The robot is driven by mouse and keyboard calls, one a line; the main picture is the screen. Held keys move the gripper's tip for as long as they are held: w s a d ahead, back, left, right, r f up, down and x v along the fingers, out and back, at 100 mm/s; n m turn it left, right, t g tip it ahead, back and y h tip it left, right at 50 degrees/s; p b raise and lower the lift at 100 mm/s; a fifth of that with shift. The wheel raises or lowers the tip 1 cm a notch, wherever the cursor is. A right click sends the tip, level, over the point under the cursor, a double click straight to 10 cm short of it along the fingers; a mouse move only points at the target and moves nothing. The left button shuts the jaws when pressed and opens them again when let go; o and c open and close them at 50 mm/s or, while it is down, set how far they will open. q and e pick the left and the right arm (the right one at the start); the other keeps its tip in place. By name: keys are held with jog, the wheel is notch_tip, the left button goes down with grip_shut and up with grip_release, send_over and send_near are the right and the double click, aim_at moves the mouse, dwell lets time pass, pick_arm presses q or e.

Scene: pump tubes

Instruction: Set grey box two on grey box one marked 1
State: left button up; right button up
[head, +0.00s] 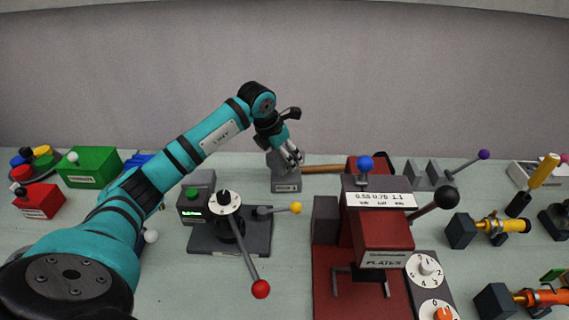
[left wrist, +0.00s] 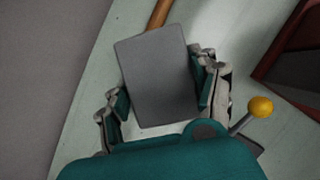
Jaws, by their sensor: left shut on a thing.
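My left gripper (head: 290,160) is at the back middle of the table, shut on a plain grey box (left wrist: 160,75). In the left wrist view the gripper's fingers (left wrist: 163,100) lie along both sides of this box. In the head view grey box surfaces (head: 283,175) show at and below the fingertips, with a small label low on the front. The label is too small to read. I cannot tell whether this is one box or two stacked, nor which is marked 1. My right gripper is in neither view.
A brown wooden handle (head: 323,168) lies right beside the grey box. A red press (head: 385,235) with a blue knob stands to the right. A dark lever base (head: 215,240) with red and yellow knobs is in front. Green (head: 90,167) and red boxes are far left.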

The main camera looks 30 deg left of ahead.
pick_arm(q)
jog(key=f, duration=0.3)
jog(key=shift+d+p, duration=0.2)
jog(key=shift+p, duration=0.15)
jog(key=shift+a+f, duration=0.15)
jog(key=shift+f, duration=0.1)
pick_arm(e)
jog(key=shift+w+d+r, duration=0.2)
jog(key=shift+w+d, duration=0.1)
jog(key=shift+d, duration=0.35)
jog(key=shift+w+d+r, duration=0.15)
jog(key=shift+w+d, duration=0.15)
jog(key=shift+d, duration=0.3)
pick_arm(q)
jog(key=shift+f, duration=0.1)
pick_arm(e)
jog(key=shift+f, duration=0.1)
